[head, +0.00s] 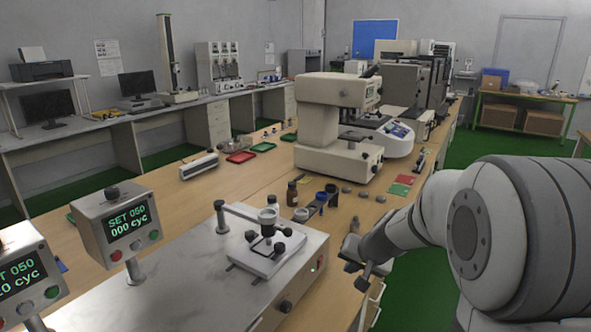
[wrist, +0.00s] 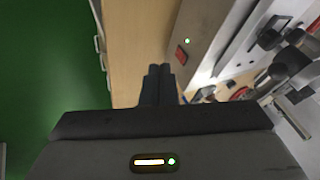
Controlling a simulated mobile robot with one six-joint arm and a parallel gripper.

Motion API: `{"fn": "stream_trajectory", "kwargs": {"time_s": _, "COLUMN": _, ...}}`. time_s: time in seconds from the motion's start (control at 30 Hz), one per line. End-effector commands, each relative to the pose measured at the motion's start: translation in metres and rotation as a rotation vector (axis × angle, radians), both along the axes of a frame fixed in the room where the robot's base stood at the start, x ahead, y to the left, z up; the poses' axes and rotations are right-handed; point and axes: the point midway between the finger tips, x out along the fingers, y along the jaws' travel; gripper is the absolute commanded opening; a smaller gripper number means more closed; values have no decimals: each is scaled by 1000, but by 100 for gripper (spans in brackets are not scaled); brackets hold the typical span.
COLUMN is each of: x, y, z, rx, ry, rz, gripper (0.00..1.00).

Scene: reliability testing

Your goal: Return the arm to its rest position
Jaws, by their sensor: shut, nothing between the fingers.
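My gripper (head: 357,266) is at the end of my white and grey arm, on the right side of the head view. It hangs near the front edge of the wooden bench, just right of the metal-topped test machine (head: 190,272). In the wrist view the two dark fingers (wrist: 158,72) are together, with nothing between them. They point over the bench top (wrist: 140,35), beside the machine's side with its red switch (wrist: 181,54) and green light.
A clamp fixture (head: 268,250) stands on the machine, left of my gripper. Small bottles and cups (head: 310,203) sit behind it. A large beige instrument (head: 335,120) stands farther back. Display boxes (head: 118,225) are at the left. Green floor (wrist: 40,70) lies open beside the bench.

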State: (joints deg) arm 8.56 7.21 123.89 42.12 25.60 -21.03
Motion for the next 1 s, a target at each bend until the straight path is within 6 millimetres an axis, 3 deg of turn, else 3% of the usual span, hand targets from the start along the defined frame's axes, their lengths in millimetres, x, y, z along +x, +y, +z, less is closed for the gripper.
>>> {"fn": "stream_trajectory", "kwargs": {"time_s": 0.03, "x": -21, "y": 11, "z": 19, "rx": -16, "ry": 8, "rz": 49, "gripper": 0}}
{"fn": "stream_trajectory", "kwargs": {"time_s": 0.23, "x": -111, "y": 32, "z": 54, "rx": -113, "ry": 100, "rz": 211, "gripper": 0}}
{"fn": "stream_trajectory", "kwargs": {"time_s": 0.4, "x": -183, "y": 31, "z": 69, "rx": -229, "ry": 184, "rz": 300, "gripper": 0}}
{"fn": "stream_trajectory", "kwargs": {"time_s": 0.5, "x": -214, "y": 24, "z": 72, "rx": -293, "ry": 223, "rz": 324, "gripper": 0}}
{"fn": "stream_trajectory", "kwargs": {"time_s": 0.7, "x": -245, "y": 14, "z": 74, "rx": -364, "ry": 265, "rz": 339, "gripper": 0}}
{"fn": "stream_trajectory", "kwargs": {"time_s": 1.0, "x": -248, "y": 13, "z": 74, "rx": -372, "ry": 269, "rz": 340, "gripper": 0}}
